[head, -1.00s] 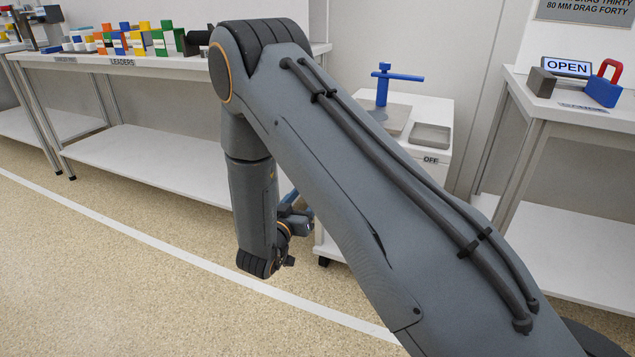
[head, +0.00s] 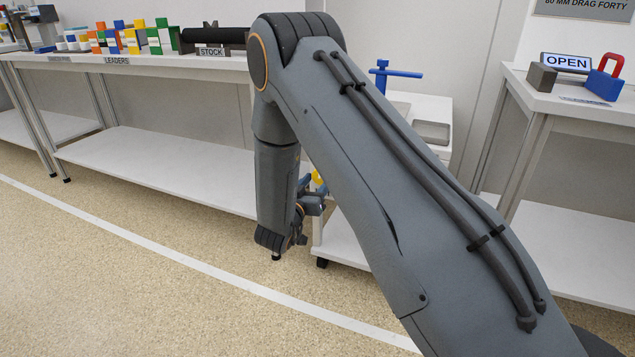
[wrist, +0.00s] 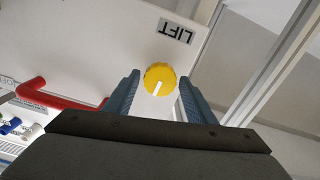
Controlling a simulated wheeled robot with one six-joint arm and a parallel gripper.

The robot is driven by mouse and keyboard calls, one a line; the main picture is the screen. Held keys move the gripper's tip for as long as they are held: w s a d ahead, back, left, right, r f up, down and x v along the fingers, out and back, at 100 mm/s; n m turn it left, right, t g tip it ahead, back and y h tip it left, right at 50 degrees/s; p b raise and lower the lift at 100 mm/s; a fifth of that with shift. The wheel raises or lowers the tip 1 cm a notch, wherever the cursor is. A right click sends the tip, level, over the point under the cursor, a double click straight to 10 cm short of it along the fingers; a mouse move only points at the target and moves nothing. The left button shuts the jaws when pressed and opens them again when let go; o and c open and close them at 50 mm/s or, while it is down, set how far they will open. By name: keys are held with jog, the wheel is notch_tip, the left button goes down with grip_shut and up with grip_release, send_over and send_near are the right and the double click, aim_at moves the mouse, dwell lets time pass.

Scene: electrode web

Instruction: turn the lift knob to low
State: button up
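The lift knob (wrist: 159,79) is round and yellow with a white pointer mark, on a white panel in the wrist view. The mark slants from upper right to lower left in that picture. A LIFT label (wrist: 177,31) reads upside down above it. My gripper (wrist: 158,90) is open, one blue-grey finger on each side of the knob, with gaps showing on both sides. I cannot tell whether the fingertips reach around the knob or stop short of it. In the head view, a bit of yellow (head: 317,179) shows by my gripper (head: 313,196); my arm hides most of the panel.
A red bar (wrist: 58,97) lies left of my gripper in the wrist view. The white cabinet (head: 340,240) stands behind my arm, with a blue T-handle (head: 397,73) on top. A bench (head: 150,68) with colored blocks is at left, another bench (head: 570,101) at right.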

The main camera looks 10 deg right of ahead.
jog(key=c, duration=0.7)
jog(key=shift+c, duration=0.2)
jog(key=shift+n+p, duration=0.5)
jog(key=shift+p, duration=0.35)
jog(key=o, duration=1)
jog(key=shift+o, duration=0.2)
jog(key=p+v, duration=0.2)
jog(key=v, duration=0.6)
